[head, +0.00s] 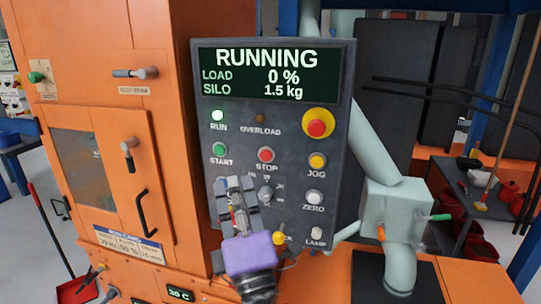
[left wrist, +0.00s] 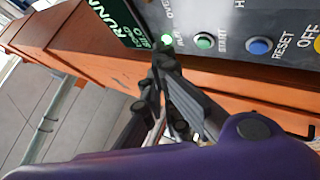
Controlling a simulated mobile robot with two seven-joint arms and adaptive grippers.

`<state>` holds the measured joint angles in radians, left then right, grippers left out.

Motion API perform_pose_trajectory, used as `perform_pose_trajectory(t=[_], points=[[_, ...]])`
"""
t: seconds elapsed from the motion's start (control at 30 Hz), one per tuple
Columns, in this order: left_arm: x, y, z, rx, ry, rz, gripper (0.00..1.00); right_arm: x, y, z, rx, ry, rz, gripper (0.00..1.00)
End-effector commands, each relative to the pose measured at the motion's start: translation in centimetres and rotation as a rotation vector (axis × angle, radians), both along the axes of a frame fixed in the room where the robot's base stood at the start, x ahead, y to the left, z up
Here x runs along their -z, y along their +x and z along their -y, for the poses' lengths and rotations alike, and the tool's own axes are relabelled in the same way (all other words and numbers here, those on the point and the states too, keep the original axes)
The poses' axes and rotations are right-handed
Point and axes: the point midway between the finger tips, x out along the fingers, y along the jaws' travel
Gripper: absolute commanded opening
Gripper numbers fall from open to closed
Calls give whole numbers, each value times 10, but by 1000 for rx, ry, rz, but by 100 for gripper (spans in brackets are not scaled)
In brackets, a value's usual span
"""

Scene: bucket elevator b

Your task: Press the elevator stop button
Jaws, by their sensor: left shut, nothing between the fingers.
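The red STOP button (head: 266,155) sits on the dark grey control panel (head: 345,75), right of the green START button (head: 219,149). The panel's screen (head: 266,73) reads RUNNING, load 0 %, silo 1.5 kg. The RUN lamp (head: 217,117) is lit. My left gripper (head: 236,184) is shut and empty, in front of the panel, below and left of STOP. Whether it touches the panel cannot be told. In the left wrist view its fingers (left wrist: 162,68) point toward the panel near the START button (left wrist: 204,40); STOP cannot be made out there. My right gripper is not in view.
A red mushroom button on a yellow base (head: 317,124) and a yellow JOG button (head: 317,161) lie right of STOP. A knob (head: 266,193) sits below it. An orange cabinet (head: 100,85) stands left; pale pipework with a green-handled box (head: 397,210) stands right.

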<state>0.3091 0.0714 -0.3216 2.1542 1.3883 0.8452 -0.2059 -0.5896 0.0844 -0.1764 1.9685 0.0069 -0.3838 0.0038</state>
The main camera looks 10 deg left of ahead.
Motion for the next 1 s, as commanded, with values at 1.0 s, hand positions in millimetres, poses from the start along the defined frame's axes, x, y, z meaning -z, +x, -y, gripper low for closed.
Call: perform_pose_trajectory(t=[1.0], points=[[0,78,3,-2,6,-1,0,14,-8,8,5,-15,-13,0]])
